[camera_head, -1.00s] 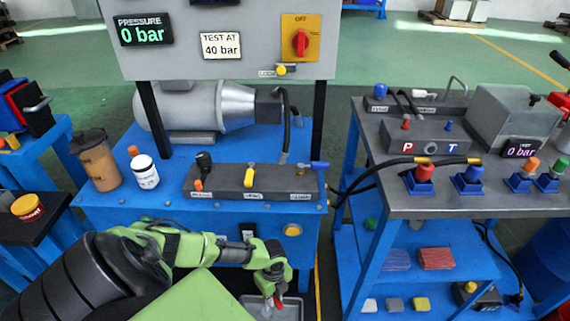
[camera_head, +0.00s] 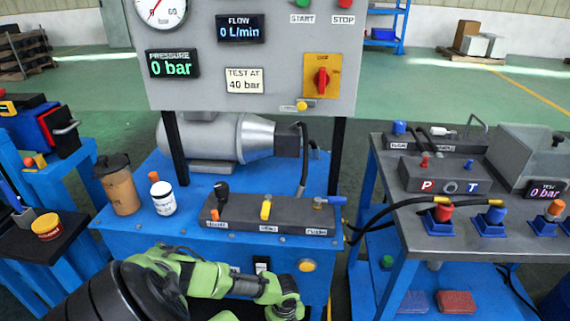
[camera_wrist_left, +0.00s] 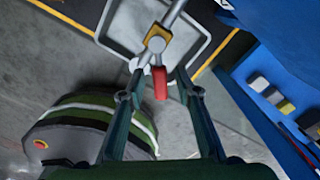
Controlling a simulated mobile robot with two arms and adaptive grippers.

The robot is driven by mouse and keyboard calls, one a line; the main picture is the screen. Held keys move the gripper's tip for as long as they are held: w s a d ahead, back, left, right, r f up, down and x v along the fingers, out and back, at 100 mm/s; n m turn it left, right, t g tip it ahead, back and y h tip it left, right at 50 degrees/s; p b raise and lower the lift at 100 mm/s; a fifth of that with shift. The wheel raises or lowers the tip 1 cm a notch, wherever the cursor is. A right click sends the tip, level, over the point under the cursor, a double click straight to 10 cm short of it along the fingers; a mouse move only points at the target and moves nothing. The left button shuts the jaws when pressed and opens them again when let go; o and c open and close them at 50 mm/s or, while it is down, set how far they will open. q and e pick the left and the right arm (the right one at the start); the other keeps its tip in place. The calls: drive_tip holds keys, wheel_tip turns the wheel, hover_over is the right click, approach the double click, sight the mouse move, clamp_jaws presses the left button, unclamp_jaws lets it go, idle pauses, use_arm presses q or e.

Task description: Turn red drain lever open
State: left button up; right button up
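The red drain lever (camera_wrist_left: 160,83) shows in the left wrist view, hanging from a grey pipe valve with a yellow-brown collar (camera_wrist_left: 156,40). A pale rectangular tray (camera_wrist_left: 118,20) lies below it. My left gripper (camera_wrist_left: 163,78) is open, its two dark fingers on either side of the lever, with a gap visible on each side. I cannot tell whether the lever's tip lies fully between the pads. In the head view my green left wrist (camera_head: 284,300) is at the bottom edge; its fingers and the lever are out of frame. My right gripper is not in view.
A grey-topped hose table (camera_head: 440,245) stands to the right.

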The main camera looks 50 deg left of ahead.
use_arm(q)
wheel_tip(320, 180, up, 12)
idle(0.5)
